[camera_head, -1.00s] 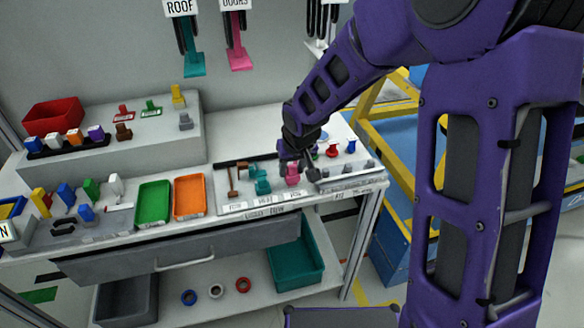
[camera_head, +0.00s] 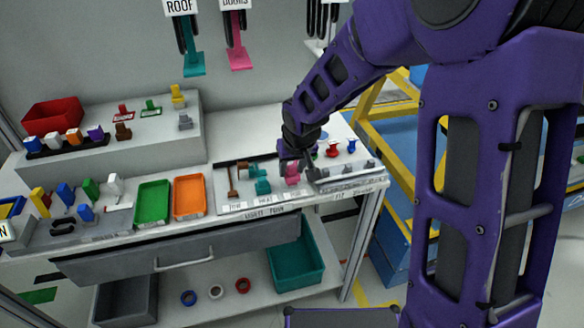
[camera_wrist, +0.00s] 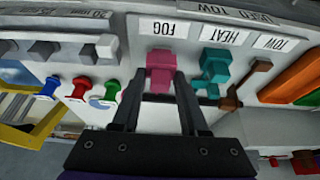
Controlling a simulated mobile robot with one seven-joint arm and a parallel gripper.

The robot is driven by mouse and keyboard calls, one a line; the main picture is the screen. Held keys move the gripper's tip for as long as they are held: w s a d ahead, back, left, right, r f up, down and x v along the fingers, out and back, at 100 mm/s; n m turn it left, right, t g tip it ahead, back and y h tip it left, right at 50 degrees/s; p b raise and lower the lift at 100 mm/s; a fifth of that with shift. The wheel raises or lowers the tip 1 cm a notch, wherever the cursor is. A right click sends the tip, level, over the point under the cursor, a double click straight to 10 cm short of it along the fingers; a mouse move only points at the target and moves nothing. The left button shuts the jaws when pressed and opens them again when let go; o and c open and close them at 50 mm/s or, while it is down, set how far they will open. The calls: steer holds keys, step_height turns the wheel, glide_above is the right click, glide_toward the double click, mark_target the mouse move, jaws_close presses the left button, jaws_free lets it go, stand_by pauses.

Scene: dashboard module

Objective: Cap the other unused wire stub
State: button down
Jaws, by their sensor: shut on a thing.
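A pink piece (camera_head: 291,172) stands at the FOG label on the grey panel. In the wrist view the pink piece (camera_wrist: 159,72) lies between my two fingers, and my gripper (camera_wrist: 158,84) is shut on it. In the head view my gripper (camera_head: 298,170) points down over it and hides part of it. I cannot tell cap from stub within the pink piece. A teal piece (camera_wrist: 213,68) stands at the HEAT label, beside my gripper. A brown thin piece (camera_wrist: 240,85) stands at the TOW label.
Blue (camera_wrist: 50,87), red (camera_wrist: 81,88) and green spool-like parts stand close to my gripper, by a row of grey blocks (camera_wrist: 42,49). Green (camera_head: 153,203) and orange trays (camera_head: 189,196) lie left of the panel. A yellow frame stands past the table's right end.

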steer(key=shift+f+b, duration=0.45)
steer(key=shift+f, duration=0.4)
steer(key=shift+c, duration=1.8)
jaws_free()
steer(key=p+v, duration=0.5)
steer(key=v, duration=1.2)
steer(key=shift+s+r, duration=0.15)
steer(key=shift+d, duration=0.1)
